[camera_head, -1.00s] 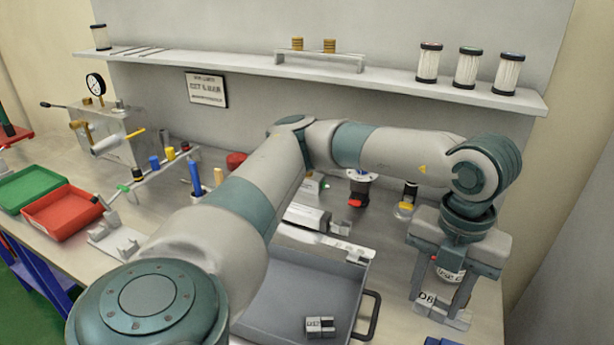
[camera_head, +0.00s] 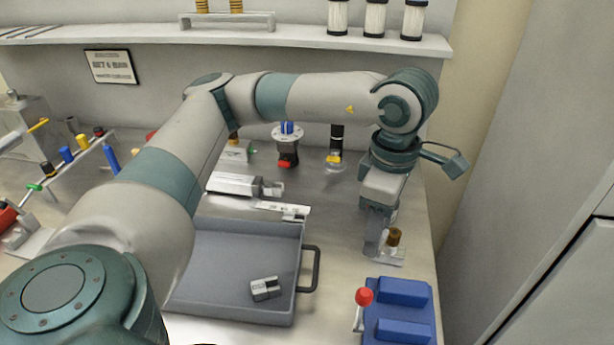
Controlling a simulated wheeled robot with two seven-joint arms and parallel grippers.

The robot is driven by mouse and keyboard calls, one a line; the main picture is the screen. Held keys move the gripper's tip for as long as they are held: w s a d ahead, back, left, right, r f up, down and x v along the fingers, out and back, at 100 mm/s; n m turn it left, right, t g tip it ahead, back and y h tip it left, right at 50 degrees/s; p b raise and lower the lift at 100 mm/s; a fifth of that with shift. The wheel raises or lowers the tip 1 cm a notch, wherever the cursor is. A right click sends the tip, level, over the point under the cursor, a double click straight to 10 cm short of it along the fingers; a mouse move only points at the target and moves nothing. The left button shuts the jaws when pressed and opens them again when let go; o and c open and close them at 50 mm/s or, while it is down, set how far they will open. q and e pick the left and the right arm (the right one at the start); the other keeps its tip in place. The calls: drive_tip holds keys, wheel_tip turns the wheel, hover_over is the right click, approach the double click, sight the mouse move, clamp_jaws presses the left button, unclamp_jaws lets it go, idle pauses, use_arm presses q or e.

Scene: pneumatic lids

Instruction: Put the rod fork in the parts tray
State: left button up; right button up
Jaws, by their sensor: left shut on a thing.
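A small grey metal block with a dark-lettered label (camera_head: 266,289), perhaps the rod fork, lies in the grey tray (camera_head: 230,310) near its front right. The tray has a dark handle on its right side. My left gripper (camera_head: 374,250) points down at the right of the table, beyond the tray's handle and apart from the block. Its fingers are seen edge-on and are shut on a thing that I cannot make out. A brown-topped cylinder (camera_head: 395,238) stands right beside the fingertips, over a light grey base (camera_head: 390,258). My right gripper is not in view.
A blue holder (camera_head: 400,325) and a red-knobbed lever (camera_head: 362,297) are at the front right. A grey cylinder unit (camera_head: 235,184), a flanged part with a red bottom (camera_head: 288,150) and a black-and-yellow part (camera_head: 336,145) stand behind the tray. A shelf (camera_head: 330,38) runs above.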

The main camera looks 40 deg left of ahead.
use_arm(q)
drive_tip(key=m, duration=0.5)
drive_tip(key=shift+w+d+r, duration=0.1)
drive_tip(key=shift+w, duration=0.2)
drive_tip(key=m, duration=0.5)
drive_tip(key=shift+w+r, duration=0.1)
drive_tip(key=shift+w, duration=0.2)
drive_tip(key=m, duration=0.5)
drive_tip(key=shift+w+d+r+m, duration=0.1)
drive_tip(key=shift+w+m, duration=0.15)
drive_tip(key=shift+m, duration=0.05)
drive_tip(key=m, duration=0.5)
drive_tip(key=shift+w, duration=0.25)
